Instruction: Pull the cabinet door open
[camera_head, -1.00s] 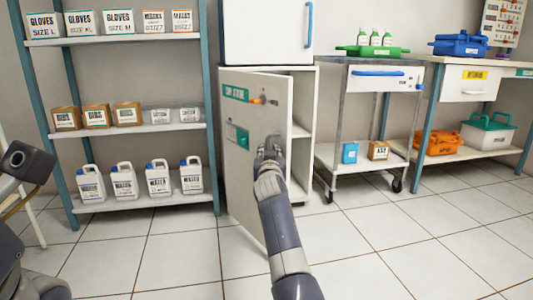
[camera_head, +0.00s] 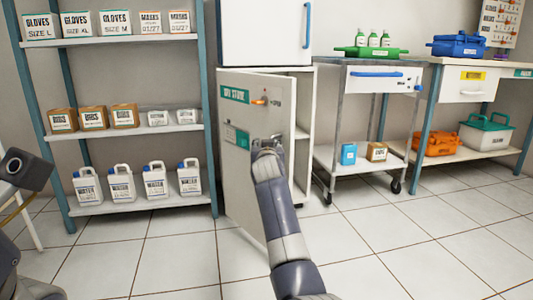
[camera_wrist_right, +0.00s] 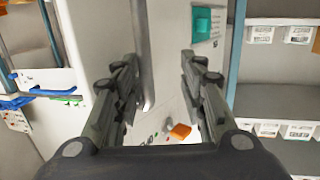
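The white cabinet door (camera_head: 236,165) stands partly open in the head view, its free edge swung out toward me. A green label, an orange knob (camera_head: 259,101) and a teal panel (camera_head: 242,139) are on its face. The white cabinet (camera_head: 302,75) shows a shelf through the gap. My right gripper (camera_head: 267,146) is in front of the door near its free edge. In the right wrist view the right gripper (camera_wrist_right: 158,75) has its fingers apart, with a grey upright bar or edge (camera_wrist_right: 148,55) between them; contact cannot be told. My left gripper is outside the view.
A shelf unit (camera_head: 130,138) with boxes and white jugs stands left of the cabinet. A trolley (camera_head: 345,155) with a green tray stands to the right, and a workbench (camera_head: 463,85) beyond it. The tiled floor (camera_head: 400,240) in front is clear.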

